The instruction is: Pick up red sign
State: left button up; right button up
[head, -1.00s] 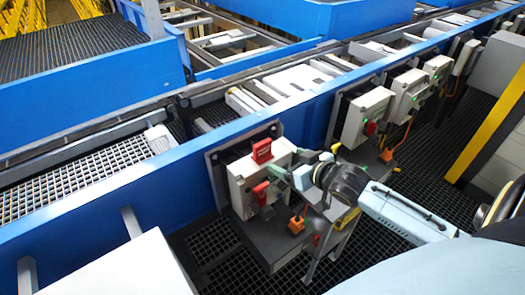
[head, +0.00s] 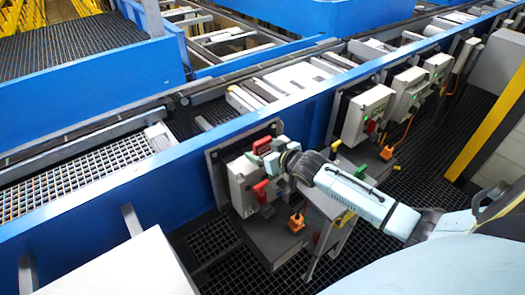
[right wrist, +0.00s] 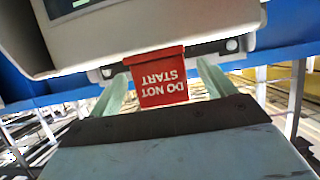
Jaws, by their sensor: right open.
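The red sign (head: 262,145) stands on top of a grey control box (head: 240,178) on the blue conveyor's side. In the right wrist view the sign (right wrist: 162,78) reads "DO NOT START" upside down. My right gripper (head: 270,158) is at the sign, with its green fingers open. In the right wrist view one finger is on each side of the sign, with gaps visible, so my right gripper (right wrist: 164,82) is around it but not closed on it. Part of the sign is hidden behind a finger in the head view. My left gripper is not in view.
A red switch handle (head: 261,191) is on the box's front, below the sign. An orange piece (head: 296,222) is on the grey stand below. More grey control boxes (head: 368,112) line the blue conveyor rail (head: 165,190) to the right. A white surface (head: 125,270) is at front left.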

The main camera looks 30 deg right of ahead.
jog(key=shift+x, duration=0.8)
jog(key=c, duration=1.1)
jog(key=shift+c, duration=0.2)
jog(key=shift+r, duration=0.15)
